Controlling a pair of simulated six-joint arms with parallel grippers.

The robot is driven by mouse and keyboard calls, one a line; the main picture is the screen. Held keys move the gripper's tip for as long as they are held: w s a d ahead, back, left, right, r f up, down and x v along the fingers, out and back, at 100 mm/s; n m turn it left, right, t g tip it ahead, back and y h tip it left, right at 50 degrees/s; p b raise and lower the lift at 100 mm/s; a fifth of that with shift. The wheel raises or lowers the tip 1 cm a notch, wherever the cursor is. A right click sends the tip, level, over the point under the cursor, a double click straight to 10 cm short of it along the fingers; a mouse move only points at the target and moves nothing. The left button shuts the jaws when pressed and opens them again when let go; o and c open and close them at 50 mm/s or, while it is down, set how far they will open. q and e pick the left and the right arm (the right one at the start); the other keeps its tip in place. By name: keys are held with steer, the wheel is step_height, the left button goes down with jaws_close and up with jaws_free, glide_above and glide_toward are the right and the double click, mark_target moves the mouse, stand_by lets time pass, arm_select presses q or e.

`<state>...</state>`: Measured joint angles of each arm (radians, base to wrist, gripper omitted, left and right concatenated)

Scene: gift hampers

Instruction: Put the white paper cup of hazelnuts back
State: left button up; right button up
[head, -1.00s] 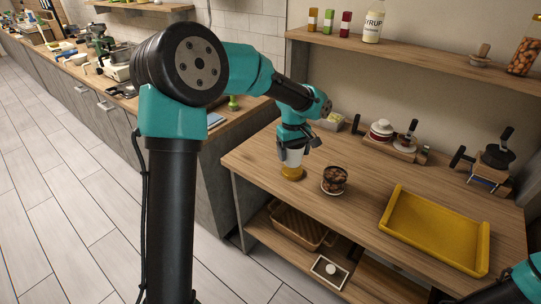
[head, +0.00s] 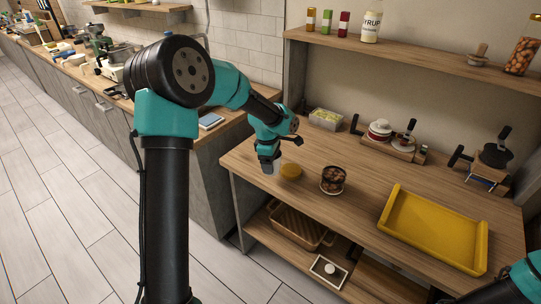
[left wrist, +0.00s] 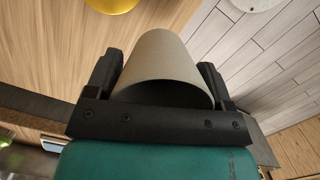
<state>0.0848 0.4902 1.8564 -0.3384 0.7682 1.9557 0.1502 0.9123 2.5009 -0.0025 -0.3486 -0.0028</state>
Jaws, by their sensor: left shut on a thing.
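A white paper cup (head: 270,168) is held in my left gripper (head: 268,157), near the left edge of the wooden table. In the left wrist view the pale cup (left wrist: 163,65) sits between the two black fingers of the gripper (left wrist: 160,85), which are shut on it. Its contents do not show. A round yellow disc (head: 291,171) lies on the table just right of the cup; part of it shows at the top of the left wrist view (left wrist: 110,4). Only a piece of my right arm shows in the lower right corner of the head view; its gripper is out of sight.
A glass of brown pieces (head: 333,180) stands right of the disc. A yellow tray (head: 435,231) lies further right. The table's left edge is close to the cup.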

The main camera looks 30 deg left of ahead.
arm_select(q)
steer(key=w+a, duration=0.2)
steer(key=w, duration=0.2)
steer(key=w+a+f, duration=0.1)
steer(key=w+a, duration=0.2)
steer(key=w, duration=0.2)
steer(key=w+a, duration=0.3)
steer(key=w, duration=0.1)
steer(key=shift+w+a+f, duration=0.15)
steer(key=shift+w+f, duration=0.1)
steer(key=shift+w, duration=0.1)
steer(key=shift+f, duration=1.75)
steer(key=shift+f, duration=0.2)
steer(key=o, duration=1)
step_height(320, 180, up, 12)
steer(key=a, duration=0.1)
steer(key=shift+s+a+r, duration=0.15)
steer(key=shift+s+a, duration=0.05)
